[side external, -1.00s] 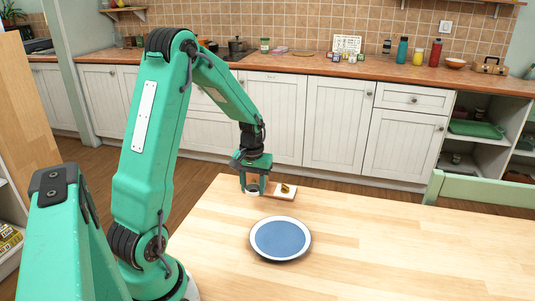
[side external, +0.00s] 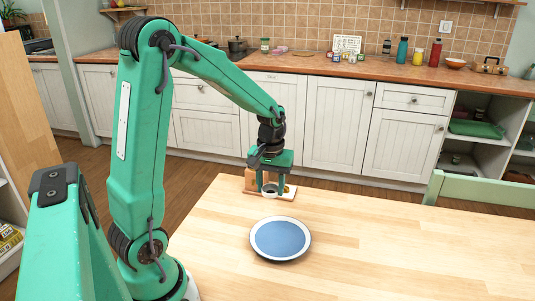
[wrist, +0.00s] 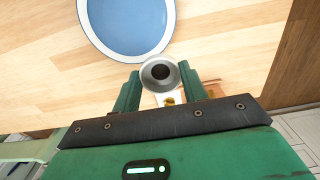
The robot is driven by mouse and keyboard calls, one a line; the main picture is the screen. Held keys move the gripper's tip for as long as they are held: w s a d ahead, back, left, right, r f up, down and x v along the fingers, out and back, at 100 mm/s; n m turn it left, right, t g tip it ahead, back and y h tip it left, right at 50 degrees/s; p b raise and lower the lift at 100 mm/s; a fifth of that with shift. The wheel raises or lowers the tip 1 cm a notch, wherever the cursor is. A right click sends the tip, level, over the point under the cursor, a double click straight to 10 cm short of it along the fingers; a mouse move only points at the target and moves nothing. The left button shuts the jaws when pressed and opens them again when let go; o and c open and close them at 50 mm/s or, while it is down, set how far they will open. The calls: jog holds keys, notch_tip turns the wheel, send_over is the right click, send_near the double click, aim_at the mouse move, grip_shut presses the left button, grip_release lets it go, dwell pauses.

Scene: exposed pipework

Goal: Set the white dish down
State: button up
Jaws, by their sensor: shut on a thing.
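The white dish (side external: 269,191) is small and round, with a dark centre. It is between the fingers of my gripper (side external: 270,186), near the far edge of the table. In the wrist view the dish (wrist: 158,62) sits between the two green fingers of my gripper (wrist: 160,82), which is shut on it. Whether its underside touches anything cannot be told. A blue plate with a white rim (side external: 280,238) lies on the table, nearer the camera than the dish. It also shows at the top of the wrist view (wrist: 125,20).
A pale board (side external: 284,195) with a small yellow-brown item on it lies by my gripper, partly hidden. A brown block-like thing (side external: 249,181) shows behind the fingers. The wooden table (side external: 400,250) is clear to the right. A green chair back (side external: 480,190) stands at the far right edge.

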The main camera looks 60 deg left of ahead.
dwell(0.4)
jog(key=shift+d+r, duration=0.1)
jog(key=shift+d, duration=0.55)
jog(key=s+d, duration=0.3)
jog(key=d, duration=0.5)
jog(key=s+d, duration=0.2)
jog(key=d, duration=0.7)
jog(key=shift+s+r, duration=0.4)
send_over(280, 241)
notch_tip(280, 241, down, 7)
jog(key=shift+a, duration=0.1)
jog(key=shift+f, duration=2)
jog(key=shift+f, duration=0.1)
